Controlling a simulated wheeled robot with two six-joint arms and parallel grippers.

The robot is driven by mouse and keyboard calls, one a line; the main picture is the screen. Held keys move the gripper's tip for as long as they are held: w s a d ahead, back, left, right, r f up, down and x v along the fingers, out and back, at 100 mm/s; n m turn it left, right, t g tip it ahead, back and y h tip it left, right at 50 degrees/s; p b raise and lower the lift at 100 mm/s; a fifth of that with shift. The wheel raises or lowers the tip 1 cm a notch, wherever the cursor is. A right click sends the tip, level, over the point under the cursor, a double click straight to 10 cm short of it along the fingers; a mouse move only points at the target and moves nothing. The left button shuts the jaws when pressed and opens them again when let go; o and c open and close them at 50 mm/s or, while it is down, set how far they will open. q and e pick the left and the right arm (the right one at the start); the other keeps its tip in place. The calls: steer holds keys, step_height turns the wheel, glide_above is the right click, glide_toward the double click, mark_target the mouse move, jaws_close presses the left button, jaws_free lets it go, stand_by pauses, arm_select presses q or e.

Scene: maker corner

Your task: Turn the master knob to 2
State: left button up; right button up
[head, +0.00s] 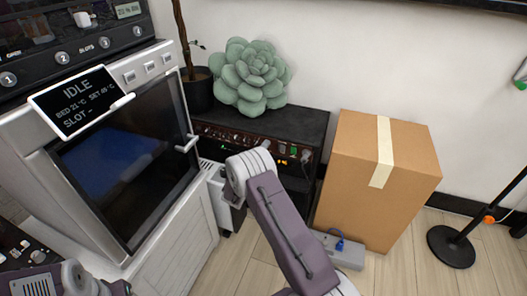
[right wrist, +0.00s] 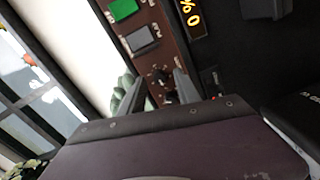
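The master knob sits among the controls of a dark panel unit (head: 312,125) on a black stand; I cannot read which one it is. A grey knob (head: 306,156) shows at the panel's right end. In the right wrist view a small dark knob (right wrist: 160,76) lies between the fingers of my right gripper (right wrist: 156,88), which are apart, one on each side. I cannot tell whether they touch it, nor read its setting. In the head view my right arm covers part of the panel. Of my left arm only wrist parts show at the lower left; its fingers are hidden.
A green button (right wrist: 122,10), a grey button (right wrist: 138,42) and a lit display (right wrist: 189,18) sit near the small knob.

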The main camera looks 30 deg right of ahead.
steer(key=p+v, duration=0.4)
steer(key=v, duration=0.5)
